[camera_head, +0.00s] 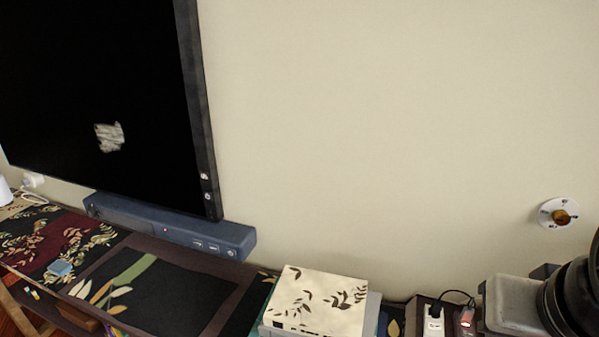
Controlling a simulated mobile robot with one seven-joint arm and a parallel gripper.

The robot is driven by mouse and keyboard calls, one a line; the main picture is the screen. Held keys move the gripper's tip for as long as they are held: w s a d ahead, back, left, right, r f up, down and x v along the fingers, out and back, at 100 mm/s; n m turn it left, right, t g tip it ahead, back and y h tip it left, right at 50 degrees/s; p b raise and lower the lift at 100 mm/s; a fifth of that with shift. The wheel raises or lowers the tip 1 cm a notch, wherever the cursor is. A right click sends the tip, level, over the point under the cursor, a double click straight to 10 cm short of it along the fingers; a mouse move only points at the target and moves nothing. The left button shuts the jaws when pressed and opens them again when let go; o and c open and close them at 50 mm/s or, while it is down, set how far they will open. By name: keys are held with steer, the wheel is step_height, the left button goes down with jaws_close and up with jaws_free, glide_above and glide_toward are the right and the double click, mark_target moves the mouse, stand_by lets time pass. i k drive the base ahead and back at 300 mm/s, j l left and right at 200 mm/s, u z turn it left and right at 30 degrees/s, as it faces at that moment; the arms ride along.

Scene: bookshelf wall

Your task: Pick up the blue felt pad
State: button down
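A small light-blue square pad (60,268), which looks like the blue felt pad, lies at the far left on a dark, leaf-patterned surface (178,300). Nothing covers it in this view. My gripper's fingers are not in view, so its distance from the pad and whether it is open or shut do not show.
A large black screen (90,90) with a blue sound bar (170,228) below it stands behind the surface. A leaf-patterned white box (318,300) stands at bottom centre, left of a socket strip with plugs (434,322). A round white dial (558,213) is on the wall.

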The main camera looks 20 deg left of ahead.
mark_target(59, 268)
steer(key=k+j, duration=0.4)
steer(key=j, duration=0.2)
steer(key=k+j, duration=0.15)
steer(key=j, duration=0.2)
steer(key=j+u, duration=0.1)
steer(key=u, duration=0.35)
steer(key=k+j+u, duration=0.1)
steer(key=u, duration=0.35)
steer(key=j+u, duration=0.2)
steer(key=u, duration=0.9)
steer(key=i+j+z, duration=0.1)
steer(key=z, duration=0.8)
steer(key=i+j+z, duration=0.45)
steer(key=j, duration=0.2)
steer(key=j+z, duration=0.25)
steer(key=i+j+z, duration=0.1)
steer(key=j, duration=0.35)
steer(key=i+j, duration=0.15)
steer(key=j, duration=0.35)
steer(key=i+j+z, duration=0.15)
steer(key=j, duration=0.8)
steer(key=i+j+z, duration=0.15)
steer(key=j, duration=0.35)
